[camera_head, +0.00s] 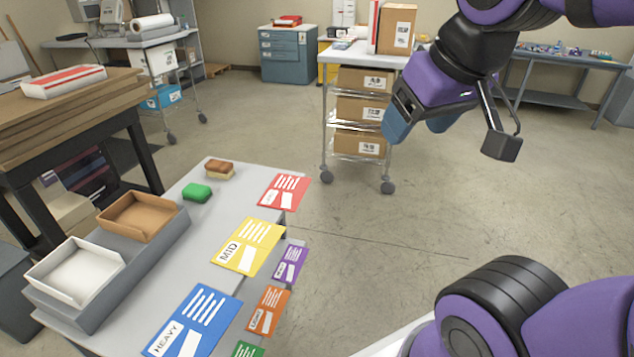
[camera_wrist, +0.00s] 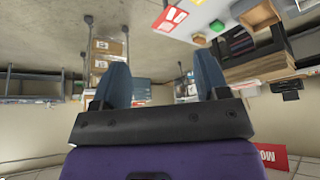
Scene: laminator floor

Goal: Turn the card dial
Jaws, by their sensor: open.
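I cannot make out a card dial in either view. Large cards lie on the grey table (camera_head: 221,206) in the head view: a red card (camera_head: 283,192), a yellow card marked MID (camera_head: 249,246) and a blue card marked HEAVY (camera_head: 193,320). Smaller purple (camera_head: 290,264), orange (camera_head: 267,311) and green (camera_head: 248,350) cards sit along its right edge. My gripper (camera_head: 418,128) is raised over the floor, right of this table and apart from it. In the wrist view my gripper (camera_wrist: 163,78) is open, its two blue fingers wide apart with nothing between them.
A white tray (camera_head: 75,272) and a brown tray (camera_head: 140,217) stand at the table's left, near a green block (camera_head: 197,192) and a brown-topped block (camera_head: 219,169). A wheeled cart with boxes (camera_head: 362,107) stands behind my gripper. The floor (camera_head: 400,220) right of the table is clear.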

